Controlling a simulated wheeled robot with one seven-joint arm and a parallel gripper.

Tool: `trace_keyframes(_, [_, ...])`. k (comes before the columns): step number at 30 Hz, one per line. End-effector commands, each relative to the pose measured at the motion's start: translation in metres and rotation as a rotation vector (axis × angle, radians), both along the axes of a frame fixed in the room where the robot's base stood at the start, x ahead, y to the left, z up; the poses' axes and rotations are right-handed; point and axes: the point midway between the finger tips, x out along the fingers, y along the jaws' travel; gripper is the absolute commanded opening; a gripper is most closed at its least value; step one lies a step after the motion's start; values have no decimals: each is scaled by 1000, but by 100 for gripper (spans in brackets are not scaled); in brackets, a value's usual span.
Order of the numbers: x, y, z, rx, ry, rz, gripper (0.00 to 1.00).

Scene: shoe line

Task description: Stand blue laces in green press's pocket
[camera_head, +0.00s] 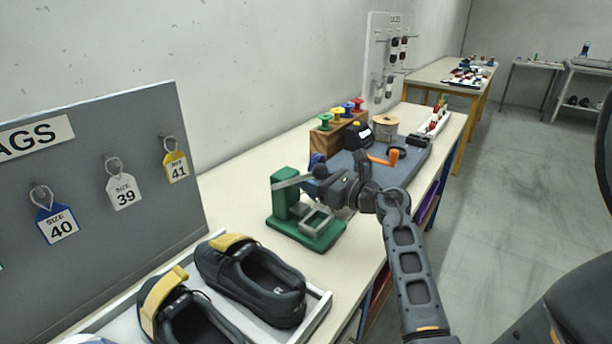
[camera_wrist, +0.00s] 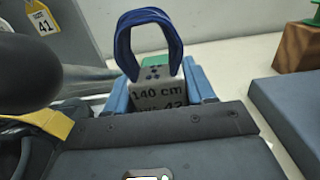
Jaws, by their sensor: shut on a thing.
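My gripper (camera_wrist: 160,98) is shut on the blue laces (camera_wrist: 176,38), a bundle with its loop upright above a grey band printed "140 cm" and "42". The gripper's body hides the bundle's lower end. In the head view my gripper (camera_head: 334,188) is at the right side of the green press (camera_head: 284,203), level with its lever. The press has a green base, a grey bracket and a lever with a dark knob (camera_wrist: 38,58). A bit of green shows behind the laces in the wrist view.
A tray (camera_head: 318,312) with dark shoes (camera_head: 262,283) stands in front of the press. A tag board (camera_head: 95,225) is at the left. Behind the press are a blue-grey mat (camera_head: 340,162), a wooden spool rack (camera_head: 325,138) and an orange-handled tool (camera_head: 385,158). Bare table lies towards the wall.

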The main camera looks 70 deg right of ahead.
Motion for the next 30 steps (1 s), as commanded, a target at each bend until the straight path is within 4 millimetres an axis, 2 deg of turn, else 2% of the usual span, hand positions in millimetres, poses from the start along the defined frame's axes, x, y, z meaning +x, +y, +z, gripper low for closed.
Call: trace_keyframes(30, [0,0,-58,1,0,0,25])
